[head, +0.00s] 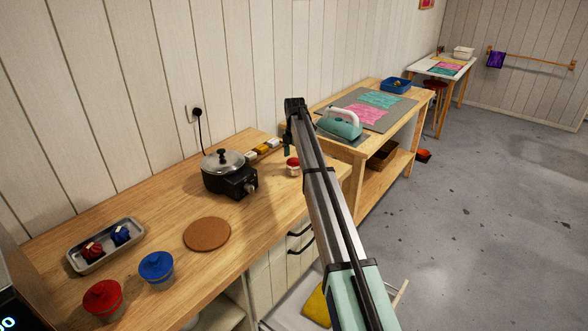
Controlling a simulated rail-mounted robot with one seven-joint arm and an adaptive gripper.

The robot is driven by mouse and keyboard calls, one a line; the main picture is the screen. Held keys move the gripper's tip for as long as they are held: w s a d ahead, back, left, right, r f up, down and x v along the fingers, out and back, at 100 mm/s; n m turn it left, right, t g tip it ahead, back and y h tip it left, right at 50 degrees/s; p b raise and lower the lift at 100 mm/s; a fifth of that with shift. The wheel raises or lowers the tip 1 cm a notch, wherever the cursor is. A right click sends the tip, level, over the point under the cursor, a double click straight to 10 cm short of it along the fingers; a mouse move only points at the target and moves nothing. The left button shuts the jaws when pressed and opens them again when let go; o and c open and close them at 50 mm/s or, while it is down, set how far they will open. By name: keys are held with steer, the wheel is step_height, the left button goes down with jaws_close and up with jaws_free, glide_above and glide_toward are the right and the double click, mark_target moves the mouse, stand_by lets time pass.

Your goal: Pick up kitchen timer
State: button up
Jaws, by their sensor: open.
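A small round red-and-white object (292,166) stands on the wooden worktop near its right end. It looks like the kitchen timer, but it is too small for me to read any dial. My gripper (287,150) is above the worktop, pointing down, just left of and behind this object in the picture. It appears apart from it and holds nothing that I can see. The gripper is open, though its fingertips are small and dark here. My arm crosses the worktop's right end and hides part of it.
A hot plate with a lidded pot (226,170) stands left of my gripper, with small blocks (262,149) behind. A cork mat (207,234), tray (105,246), red-lidded jar (103,300) and blue-lidded jar (157,270) are nearer. An iron (340,125) stands on the farther table (408,92).

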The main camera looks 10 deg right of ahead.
steer(key=shift+s+f+p, duration=0.1)
steer(key=shift+f+p, duration=0.55)
steer(key=shift+f, duration=1.3)
steer(key=c, duration=1.4)
steer(key=shift+o, duration=0.2)
steer(key=shift+r, duration=0.1)
